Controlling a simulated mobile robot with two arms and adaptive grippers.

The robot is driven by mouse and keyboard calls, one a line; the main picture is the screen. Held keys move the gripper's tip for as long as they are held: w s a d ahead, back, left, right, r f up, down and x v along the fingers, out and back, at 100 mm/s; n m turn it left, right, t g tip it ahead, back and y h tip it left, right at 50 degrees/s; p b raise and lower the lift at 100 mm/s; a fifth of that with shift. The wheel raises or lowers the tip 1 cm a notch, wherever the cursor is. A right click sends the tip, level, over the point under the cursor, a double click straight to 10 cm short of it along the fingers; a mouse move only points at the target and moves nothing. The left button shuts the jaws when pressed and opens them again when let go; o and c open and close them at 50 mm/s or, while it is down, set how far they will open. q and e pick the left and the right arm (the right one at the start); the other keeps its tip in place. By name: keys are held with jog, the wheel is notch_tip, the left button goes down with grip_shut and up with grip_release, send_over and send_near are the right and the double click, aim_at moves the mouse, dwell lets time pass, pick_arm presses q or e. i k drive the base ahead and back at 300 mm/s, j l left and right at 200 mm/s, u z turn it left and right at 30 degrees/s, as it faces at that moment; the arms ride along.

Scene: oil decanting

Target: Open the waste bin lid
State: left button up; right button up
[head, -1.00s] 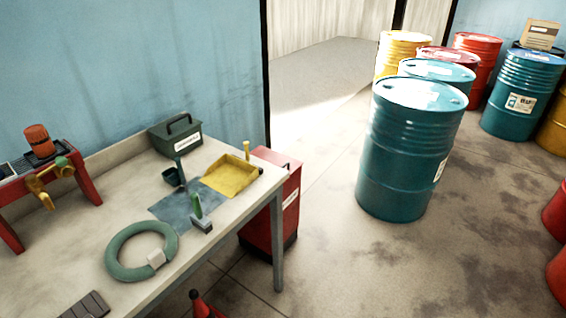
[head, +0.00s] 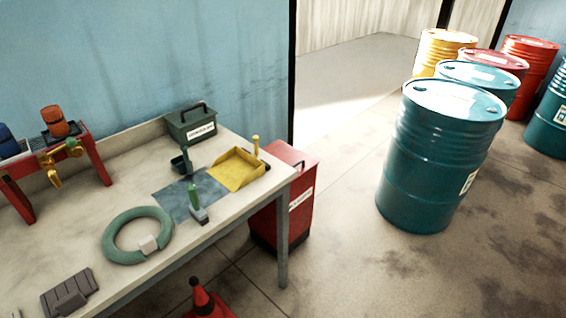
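A red bin with a flat red lid and a white label (head: 286,208) stands on the floor at the right end of the workbench, partly hidden behind the bench corner and leg. Its lid (head: 290,156) looks closed, with a small dark handle on top. Neither of my grippers shows in the head view.
The workbench (head: 120,202) holds a green box (head: 191,128), a yellow dustpan (head: 237,168), a green ring (head: 138,236) and small tools. A red cone (head: 207,300) stands before the bench. Blue, yellow and red drums (head: 441,155) stand at right. Open floor lies between.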

aim_at(302, 162)
jog(key=i+l+z, duration=0.2)
jog(key=i, duration=0.25)
jog(key=i+l+z, duration=0.15)
jog(key=i+l, duration=0.15)
jog(key=i, duration=0.2)
jog(key=i+l+z, duration=0.2)
jog(key=i, duration=0.25)
